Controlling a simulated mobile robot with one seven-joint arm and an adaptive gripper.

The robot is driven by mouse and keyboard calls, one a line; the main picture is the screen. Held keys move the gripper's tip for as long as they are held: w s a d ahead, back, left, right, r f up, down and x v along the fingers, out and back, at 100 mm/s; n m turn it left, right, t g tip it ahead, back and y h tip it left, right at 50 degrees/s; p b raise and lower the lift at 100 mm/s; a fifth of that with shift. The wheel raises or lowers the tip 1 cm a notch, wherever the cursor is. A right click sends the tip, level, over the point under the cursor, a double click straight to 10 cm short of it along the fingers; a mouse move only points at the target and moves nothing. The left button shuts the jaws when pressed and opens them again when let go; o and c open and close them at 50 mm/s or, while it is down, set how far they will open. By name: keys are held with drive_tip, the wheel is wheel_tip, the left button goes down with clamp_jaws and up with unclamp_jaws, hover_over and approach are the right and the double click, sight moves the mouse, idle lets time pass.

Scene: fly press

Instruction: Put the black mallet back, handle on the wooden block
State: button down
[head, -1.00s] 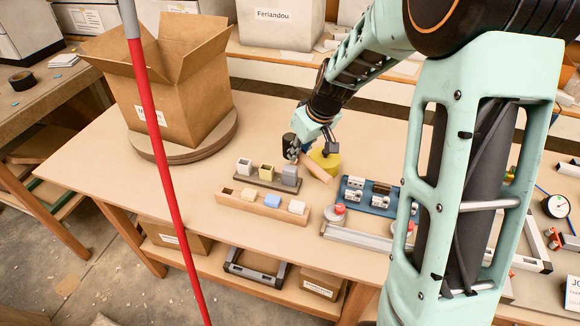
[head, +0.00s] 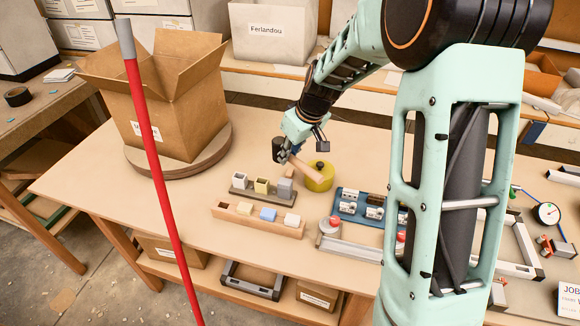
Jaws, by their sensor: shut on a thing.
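The black mallet has a dark head (head: 278,150) and a pale wooden handle (head: 306,170). My gripper (head: 288,156) is shut on the mallet near its head, at the back middle of the table. The handle slants down to the right, in front of the yellow pot (head: 319,178). The mallet seems to be held above the table, though its exact height is unclear. A small wooden piece (head: 296,174) shows below the handle, partly hidden; I cannot tell for sure that it is the wooden block.
A grey rack of small blocks (head: 262,190) and a wooden tray (head: 258,222) stand in front. A blue tray (head: 350,210) is to the right. An open cardboard box (head: 178,115) stands at left on a round board. A red pole (head: 158,170) crosses the view.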

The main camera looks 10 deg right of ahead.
drive_tip(key=shift+w+a+f+n+g+y+p, duration=0.25)
drive_tip(key=shift+w+a+f+n, duration=0.9)
drive_tip(key=shift+w+f, duration=0.95)
drive_tip(key=shift+w+a+f+n+g+y+p, duration=0.1)
drive_tip(key=shift+w+a+f+n+g+y, duration=0.2)
drive_tip(key=shift+w+a+f+n, duration=1.6)
drive_tip(key=shift+w+a+f+n+g+y+p, duration=0.15)
drive_tip(key=shift+w+a+f+g, duration=0.3)
drive_tip(key=shift+w+f, duration=1.9)
drive_tip(key=shift+w+a+r+b, duration=0.1)
drive_tip(key=shift+w+r+b, duration=0.6)
drive_tip(key=shift+r, duration=0.1)
drive_tip(key=shift+f+b, duration=1.7)
drive_tip(key=shift+f, duration=0.15)
drive_tip(key=shift+c, duration=0.7)
unclamp_jaws()
drive_tip(key=shift+r, duration=0.1)
